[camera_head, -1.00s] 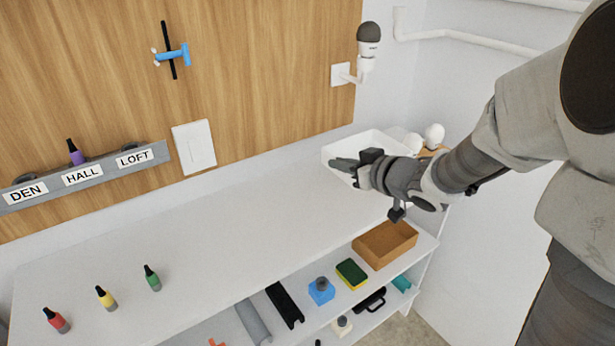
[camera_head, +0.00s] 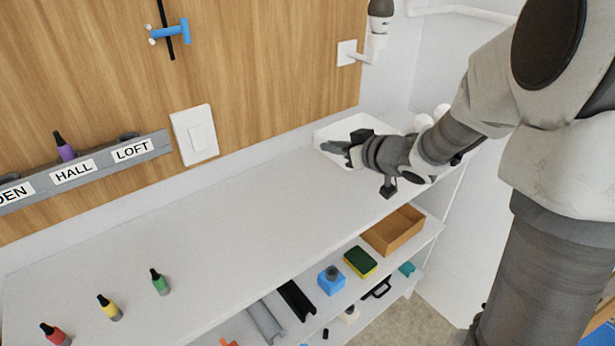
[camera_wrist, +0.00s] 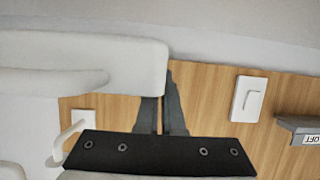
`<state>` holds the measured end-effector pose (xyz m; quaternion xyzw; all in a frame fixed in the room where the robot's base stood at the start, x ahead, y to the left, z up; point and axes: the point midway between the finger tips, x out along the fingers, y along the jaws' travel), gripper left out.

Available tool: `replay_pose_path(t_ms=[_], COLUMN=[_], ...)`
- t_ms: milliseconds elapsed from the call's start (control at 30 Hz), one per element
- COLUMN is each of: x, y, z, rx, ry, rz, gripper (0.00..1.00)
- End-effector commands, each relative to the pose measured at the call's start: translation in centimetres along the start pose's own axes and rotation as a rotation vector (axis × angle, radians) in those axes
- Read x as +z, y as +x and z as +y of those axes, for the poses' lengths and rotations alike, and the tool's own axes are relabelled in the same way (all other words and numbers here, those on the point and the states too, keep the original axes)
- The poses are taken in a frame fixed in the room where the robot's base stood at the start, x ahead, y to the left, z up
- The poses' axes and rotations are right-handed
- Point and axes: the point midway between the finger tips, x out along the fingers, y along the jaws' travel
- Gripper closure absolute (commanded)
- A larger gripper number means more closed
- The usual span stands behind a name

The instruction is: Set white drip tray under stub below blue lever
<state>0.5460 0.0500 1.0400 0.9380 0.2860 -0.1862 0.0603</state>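A white drip tray (camera_head: 322,131) is at the far right of the white worktop, by the wall. My gripper (camera_head: 333,147) is over its near side, its dark fingers closed at the tray; whether the tray is clear of the worktop is hard to tell. In the wrist view a large white edge, likely the tray (camera_wrist: 80,62), covers part of the narrow-set fingers (camera_wrist: 162,115). A blue lever (camera_head: 172,32) with pale ends crosses a black vertical bar (camera_head: 165,12) on the wooden wall, upper left. I cannot make out a separate stub below it.
White bulbs (camera_head: 441,110) stand right of the tray. Small bottles (camera_head: 110,308) stand at the worktop's front left. A labelled rail (camera_head: 90,168) is at left. The middle worktop (camera_head: 220,225) is clear.

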Motion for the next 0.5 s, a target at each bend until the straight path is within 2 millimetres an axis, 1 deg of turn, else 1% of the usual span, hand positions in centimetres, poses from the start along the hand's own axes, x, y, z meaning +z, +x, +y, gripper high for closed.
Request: replay_pose_path(t_ms=[33,200,300,433,500], x=[0.8,1.7,1.8,1.9,2.5], y=[1.4,4.3,5.3,5.8,6.0], z=[-1.1,-3.5,-4.2,-4.7,-4.7], rx=[-0.007,-0.005,-0.002,0.0,0.0], ry=[-0.002,-0.002,-0.001,-0.001,-0.001], rz=[0.0,0.0,0.001,0.001,0.0], gripper=[1.0,1.0,1.0,1.0,1.0])
